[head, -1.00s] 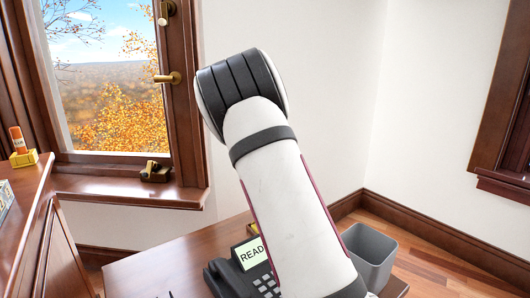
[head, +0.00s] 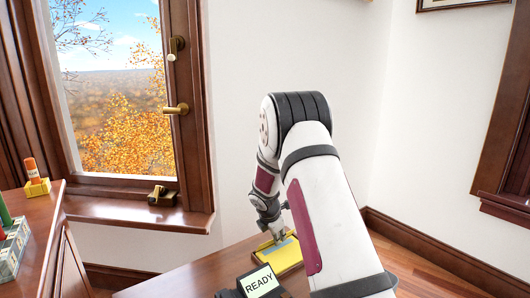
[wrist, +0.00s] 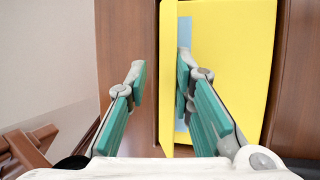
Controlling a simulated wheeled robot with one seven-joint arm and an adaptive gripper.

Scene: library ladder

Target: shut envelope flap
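A yellow envelope (head: 289,261) lies on the desk beneath my gripper (head: 281,240) in the head view, with a blue-grey patch on it. In the wrist view the yellow envelope (wrist: 240,60) lies at right, with a pale blue strip (wrist: 184,45) along its left side. A narrow upright yellow strip, seemingly the flap seen nearly edge-on (wrist: 168,80), shows between the fingers. My gripper (wrist: 161,78) is open, one green-padded finger on each side of this strip. A gap shows at the left finger; I cannot tell whether the right finger touches anything.
A phone with a READY display (head: 260,282) stands near the envelope on the wooden desk (head: 190,272). A wooden cabinet (head: 50,240) is at left, with a glue stick in a yellow holder (head: 36,178). The window sill (head: 130,211) holds a small brass item (head: 160,196).

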